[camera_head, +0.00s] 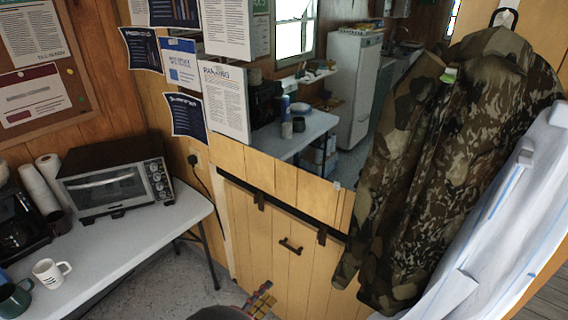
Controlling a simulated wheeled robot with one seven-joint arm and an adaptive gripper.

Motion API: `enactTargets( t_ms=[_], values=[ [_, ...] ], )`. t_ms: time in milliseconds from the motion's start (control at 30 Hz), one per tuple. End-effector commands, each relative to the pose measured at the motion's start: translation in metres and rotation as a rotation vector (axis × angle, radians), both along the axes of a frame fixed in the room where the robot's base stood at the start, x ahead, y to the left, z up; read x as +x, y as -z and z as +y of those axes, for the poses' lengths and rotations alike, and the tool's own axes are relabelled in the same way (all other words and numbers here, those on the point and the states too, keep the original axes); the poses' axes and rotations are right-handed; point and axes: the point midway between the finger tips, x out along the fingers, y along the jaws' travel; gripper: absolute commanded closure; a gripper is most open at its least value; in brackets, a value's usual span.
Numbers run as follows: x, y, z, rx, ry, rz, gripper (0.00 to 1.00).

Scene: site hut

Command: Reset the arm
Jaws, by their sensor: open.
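My gripper (262,300) shows small at the bottom edge, left of the middle, in front of the wooden half-door. It is open, and I see nothing between its fingers. A dark rounded part of my arm shows beside it, cut off by the picture's edge. Most of the arm is out of view.
A white table (130,238) at left holds a toaster oven (117,178), a white mug (50,272), a green mug (14,299) and a coffee maker (18,220). A wooden half-door (285,225) stands ahead. A camouflage jacket (445,160) hangs at right.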

Motion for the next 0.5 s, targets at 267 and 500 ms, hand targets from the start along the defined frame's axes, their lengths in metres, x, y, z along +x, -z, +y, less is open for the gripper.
enactTargets(
  t_ms=[267, 500],
  values=[
    [0.000, 0.009, 0.000, -0.074, 0.001, 0.098, 0.52],
    [-0.022, 0.039, -0.026, -0.166, 0.064, 0.313, 0.52]
  ],
)
